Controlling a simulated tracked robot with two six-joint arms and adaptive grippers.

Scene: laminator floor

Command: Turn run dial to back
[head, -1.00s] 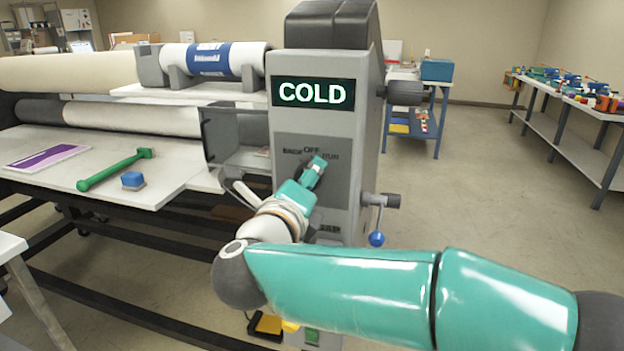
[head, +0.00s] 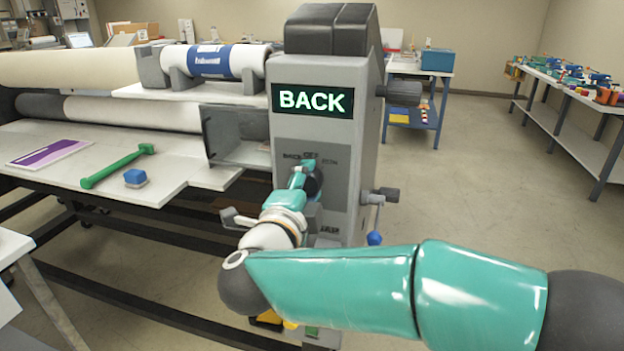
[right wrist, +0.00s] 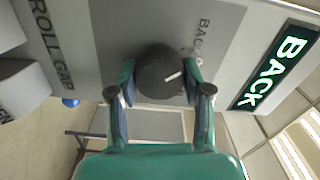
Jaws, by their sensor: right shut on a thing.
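The run dial (right wrist: 161,73) is a dark round knob with a white pointer line on the grey panel. In the head view the dial (head: 314,183) is partly hidden behind my right gripper (head: 299,177). In the right wrist view my right gripper (right wrist: 161,88) is shut on the dial, one finger on each side. The white line points towards the "BACK" label in that view. The display (head: 312,101) on the grey cabinet reads "BACK" in lit letters; it also shows in the right wrist view (right wrist: 275,70). My left gripper is not in view.
A lever with a blue ball (head: 374,238) sits at the cabinet's right side, near my right arm. Open floor lies to the right.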

